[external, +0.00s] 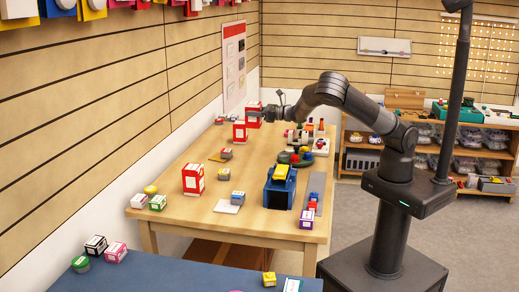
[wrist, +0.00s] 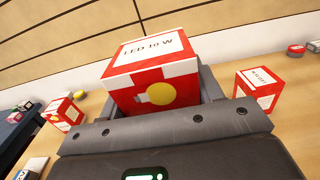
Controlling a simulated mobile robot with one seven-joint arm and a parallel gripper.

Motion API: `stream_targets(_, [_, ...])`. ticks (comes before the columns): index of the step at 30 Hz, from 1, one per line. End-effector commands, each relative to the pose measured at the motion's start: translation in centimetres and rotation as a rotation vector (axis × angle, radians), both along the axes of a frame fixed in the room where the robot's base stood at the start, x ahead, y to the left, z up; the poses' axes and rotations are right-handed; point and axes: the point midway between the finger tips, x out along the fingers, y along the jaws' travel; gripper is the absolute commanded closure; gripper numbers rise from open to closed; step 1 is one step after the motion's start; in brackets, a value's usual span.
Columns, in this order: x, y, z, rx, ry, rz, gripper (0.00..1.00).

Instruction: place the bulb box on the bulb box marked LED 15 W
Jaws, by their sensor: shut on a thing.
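My gripper (external: 264,110) is shut on a red and white bulb box (external: 253,118), held above the far part of the wooden table. In the wrist view the held box (wrist: 155,80) sits between the jaws, its white top reading LED 10 W and a yellow bulb picture on its side. Another red and white box (external: 240,132) stands on the table just left of and below the held one. A third red and white box (external: 193,179) stands nearer the camera. The wrist view shows two standing red boxes, at left (wrist: 62,113) and right (wrist: 258,88); their labels are too small to read surely.
A blue bin (external: 279,190) with a yellow item on it, a round green tray (external: 295,158) and several small blocks stand on the wooden table (external: 165,225). The slatted wall runs close behind the boxes. A blue table (external: 150,275) is in front.

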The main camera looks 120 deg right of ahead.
Motion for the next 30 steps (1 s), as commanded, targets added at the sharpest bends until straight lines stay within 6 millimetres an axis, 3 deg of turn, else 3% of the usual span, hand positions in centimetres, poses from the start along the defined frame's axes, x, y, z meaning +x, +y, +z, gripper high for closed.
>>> stream_targets(1, [-0.9, -1.9, 0.6, -0.004, 0.001, -0.005, 0.63])
stream_targets(6, [-3.8, -7.1, 2.2, -0.002, 0.001, -0.005, 0.63])
stream_targets(15, [-10.4, -15.0, 5.0, -0.001, 0.001, -0.008, 0.63])
stream_targets(24, [-15.6, -19.2, 6.6, 0.000, 0.001, -0.014, 0.63])
stream_targets(27, [-16.1, -19.6, 6.7, 0.001, 0.001, -0.013, 0.63])
stream_targets(30, [-15.3, -19.8, 6.1, 0.002, 0.001, -0.011, 0.63])
